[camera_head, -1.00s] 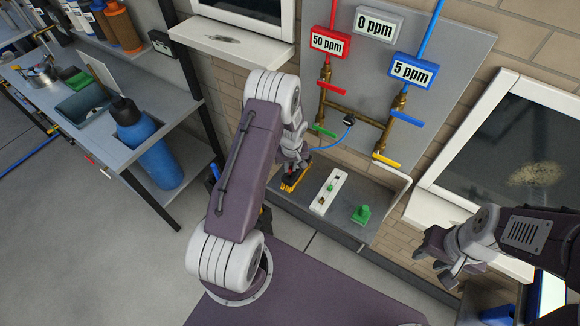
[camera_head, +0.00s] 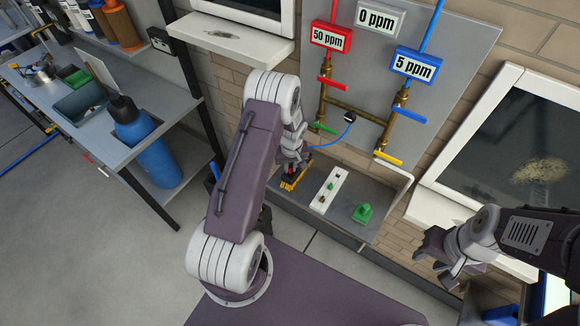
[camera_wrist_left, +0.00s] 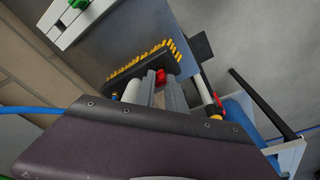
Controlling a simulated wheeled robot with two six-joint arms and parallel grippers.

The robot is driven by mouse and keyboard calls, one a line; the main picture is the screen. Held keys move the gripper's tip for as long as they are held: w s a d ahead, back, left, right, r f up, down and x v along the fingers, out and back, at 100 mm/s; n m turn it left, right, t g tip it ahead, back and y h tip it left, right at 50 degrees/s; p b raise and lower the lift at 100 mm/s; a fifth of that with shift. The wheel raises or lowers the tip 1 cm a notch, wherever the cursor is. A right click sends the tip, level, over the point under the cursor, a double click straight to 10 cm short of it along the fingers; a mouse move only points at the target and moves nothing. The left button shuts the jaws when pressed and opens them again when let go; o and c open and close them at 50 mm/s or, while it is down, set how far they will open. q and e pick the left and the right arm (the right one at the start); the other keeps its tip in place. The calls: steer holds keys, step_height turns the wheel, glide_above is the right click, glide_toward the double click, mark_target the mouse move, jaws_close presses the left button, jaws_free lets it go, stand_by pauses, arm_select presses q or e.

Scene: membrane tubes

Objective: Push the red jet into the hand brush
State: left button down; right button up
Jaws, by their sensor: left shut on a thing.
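The hand brush (camera_head: 298,181) has a dark body and yellow bristles. It lies in the grey tray under the valve panel in the head view, partly hidden by my left gripper (camera_head: 289,170). In the left wrist view, the brush (camera_wrist_left: 143,64) is just beyond the fingertips. The red jet (camera_wrist_left: 160,76) is between the tips of my left gripper (camera_wrist_left: 159,84), which is shut on it. The jet is against or very near the brush body; I cannot tell how deep it sits. My right gripper (camera_head: 436,262) looks open and empty, away at the right.
A white block with holes (camera_head: 329,190) and a green piece (camera_head: 362,213) stand in the tray (camera_head: 345,225) right of the brush. Pipes and valves (camera_head: 355,111) are on the panel behind. A bench with a blue bottle (camera_head: 152,150) is at the left.

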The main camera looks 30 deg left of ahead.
arm_select(q)
steer(key=shift+f+b, duration=0.75)
steer(key=shift+f, duration=0.05)
steer(key=c, duration=1.3)
jaws_free()
steer(key=shift+r, duration=0.1)
steer(key=r, duration=0.3)
steer(key=r+b, duration=0.1)
steer(key=r, duration=0.2)
steer(key=s+d+r, duration=0.1)
steer(key=r, duration=0.2)
